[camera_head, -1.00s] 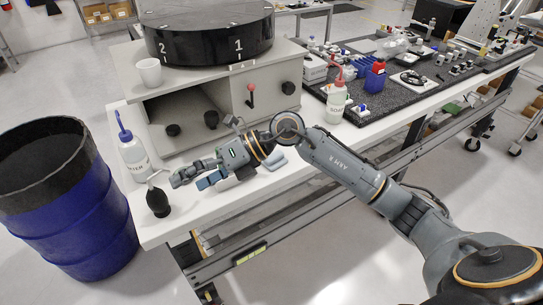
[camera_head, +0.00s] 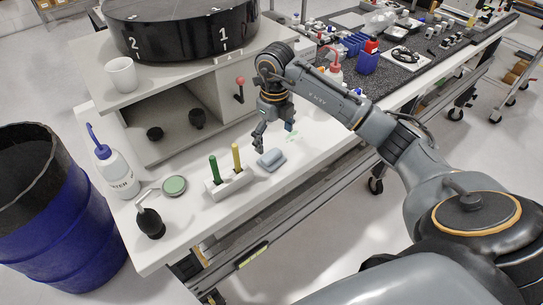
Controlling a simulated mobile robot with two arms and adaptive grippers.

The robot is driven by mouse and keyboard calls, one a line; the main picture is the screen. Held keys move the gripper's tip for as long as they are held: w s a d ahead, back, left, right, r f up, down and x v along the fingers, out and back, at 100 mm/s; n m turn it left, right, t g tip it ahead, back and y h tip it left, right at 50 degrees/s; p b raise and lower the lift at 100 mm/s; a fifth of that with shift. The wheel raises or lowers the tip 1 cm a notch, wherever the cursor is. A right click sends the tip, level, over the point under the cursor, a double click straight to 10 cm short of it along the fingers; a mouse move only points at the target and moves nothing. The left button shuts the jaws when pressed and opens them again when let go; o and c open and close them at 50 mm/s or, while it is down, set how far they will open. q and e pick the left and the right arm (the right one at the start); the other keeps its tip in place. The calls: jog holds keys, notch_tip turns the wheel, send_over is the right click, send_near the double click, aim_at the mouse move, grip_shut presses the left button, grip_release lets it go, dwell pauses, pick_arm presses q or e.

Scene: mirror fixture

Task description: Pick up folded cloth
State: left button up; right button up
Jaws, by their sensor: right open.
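The folded cloth (camera_head: 271,160) is a small blue-grey pad lying flat on the white bench top, near its front edge. My right gripper (camera_head: 274,138) is open and points down, just behind and above the cloth in the picture. Its fingers are spread and nothing shows between them. The fingertips appear apart from the cloth, but their exact height over it is hard to tell. My left gripper is not in view.
Left of the cloth, a white holder (camera_head: 214,189) carries a green and a yellow stick. A green round disc (camera_head: 174,185), a black blower bulb (camera_head: 150,223) and a wash bottle (camera_head: 113,170) stand farther left. The grey cabinet (camera_head: 180,128) rises behind.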

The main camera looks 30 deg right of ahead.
aim_at(272, 155)
jog(key=f, duration=0.1)
jog(key=f+p, duration=0.1)
jog(key=f, duration=0.1)
jog(key=shift+w+a, duration=0.15)
jog(key=shift+w, duration=0.05)
notch_tip(272, 155, down, 3)
jog(key=shift+w+r+p, duration=0.15)
jog(key=shift+p, duration=0.55)
jog(key=shift+f, duration=0.55)
jog(key=c, duration=1)
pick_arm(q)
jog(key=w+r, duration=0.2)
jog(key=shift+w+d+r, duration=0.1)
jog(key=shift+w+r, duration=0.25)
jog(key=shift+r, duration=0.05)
pick_arm(e)
jog(key=shift+c, duration=0.5)
